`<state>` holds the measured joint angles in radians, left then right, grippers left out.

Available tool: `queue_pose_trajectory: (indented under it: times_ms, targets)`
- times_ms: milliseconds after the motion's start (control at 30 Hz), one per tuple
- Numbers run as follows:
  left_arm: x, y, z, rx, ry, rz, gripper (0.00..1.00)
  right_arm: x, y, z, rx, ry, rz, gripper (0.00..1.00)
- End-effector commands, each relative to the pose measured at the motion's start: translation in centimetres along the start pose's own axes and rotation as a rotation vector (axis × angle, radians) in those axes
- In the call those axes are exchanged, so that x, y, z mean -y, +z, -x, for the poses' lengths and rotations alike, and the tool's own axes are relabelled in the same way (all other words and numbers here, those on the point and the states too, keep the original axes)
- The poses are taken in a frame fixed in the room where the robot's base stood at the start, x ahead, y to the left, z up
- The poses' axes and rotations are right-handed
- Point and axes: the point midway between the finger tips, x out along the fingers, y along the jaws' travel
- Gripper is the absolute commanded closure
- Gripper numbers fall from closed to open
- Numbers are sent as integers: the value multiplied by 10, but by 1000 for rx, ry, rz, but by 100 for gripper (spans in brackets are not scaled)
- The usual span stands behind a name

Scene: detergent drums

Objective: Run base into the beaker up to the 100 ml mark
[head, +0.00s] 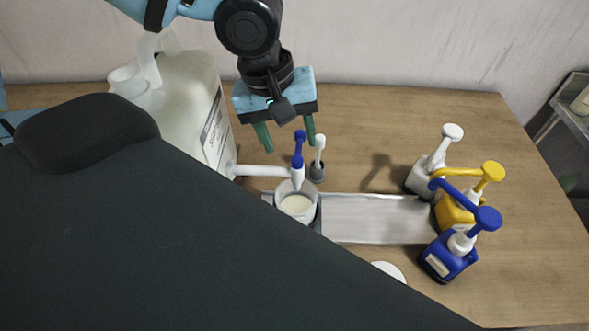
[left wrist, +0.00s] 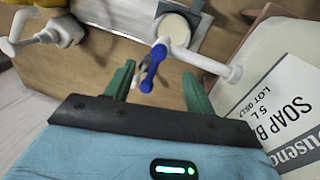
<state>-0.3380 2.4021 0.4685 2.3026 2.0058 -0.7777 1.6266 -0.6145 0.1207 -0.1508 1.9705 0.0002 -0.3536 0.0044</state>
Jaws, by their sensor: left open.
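The white drum of soap base (head: 190,95) stands at the left; its label shows in the left wrist view (left wrist: 290,115). Its white tap pipe (head: 262,171) reaches over the beaker (head: 312,212), with a blue lever (head: 299,145) on the tap. The beaker holds pale cream liquid and also shows in the left wrist view (left wrist: 180,27). I cannot read its marks or tell whether liquid runs. My left gripper (head: 289,140) is open above the tap, its green fingers on either side of the blue lever (left wrist: 153,68) in the wrist view, apparently not touching. My right gripper is not in view.
The beaker stands at the left end of a grey tray (head: 375,220). A small grey pot with a white-topped stick (head: 318,160) is behind it. White (head: 425,175), yellow (head: 455,212) and blue (head: 448,257) pump bottles stand at the right. A white disc (head: 388,271) lies in front.

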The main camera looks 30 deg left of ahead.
Motion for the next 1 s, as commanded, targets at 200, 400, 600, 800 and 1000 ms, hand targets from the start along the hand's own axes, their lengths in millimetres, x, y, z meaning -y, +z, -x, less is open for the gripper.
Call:
queue_pose_trajectory:
  times_ms: [200,400,600,800,1000]
  targets:
    - [0,0,13,-3,2,1,45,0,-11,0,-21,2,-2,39]
    - [1,1,23,-3,1,0,45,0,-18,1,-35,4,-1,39]
    - [1,1,24,1,0,1,45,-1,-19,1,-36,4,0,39]
    - [1,1,24,1,-1,1,45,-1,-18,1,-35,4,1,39]
    - [0,0,38,-4,4,1,45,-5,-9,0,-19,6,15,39]
